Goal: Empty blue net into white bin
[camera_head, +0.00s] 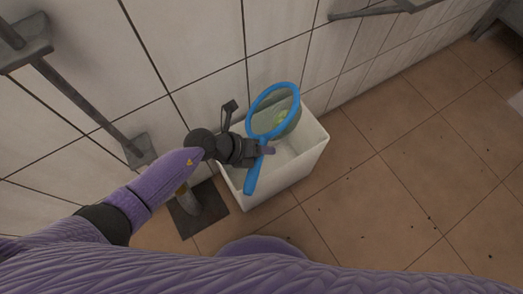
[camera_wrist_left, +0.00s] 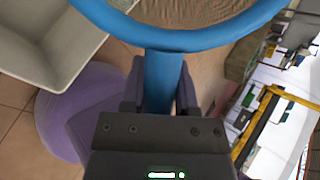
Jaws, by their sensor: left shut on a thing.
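The blue net (camera_head: 249,181) has a round blue hoop and a short handle. My left gripper (camera_head: 264,149) is shut on its handle just below the hoop. The hoop is held over the white bin (camera_head: 318,150), which stands on the floor against the wall. In the left wrist view, the net's handle (camera_wrist_left: 163,75) runs between the fingers, and the bin's rim (camera_wrist_left: 72,72) is at the upper left. My right gripper is not in view.
The white tiled wall (camera_head: 200,50) is close behind the bin. A grey metal wall rail (camera_head: 85,105) is at the left, and another bar (camera_head: 370,12) is at the top. A dark plate (camera_head: 212,203) lies left of the bin. The brown tiled floor (camera_head: 420,150) at right is clear.

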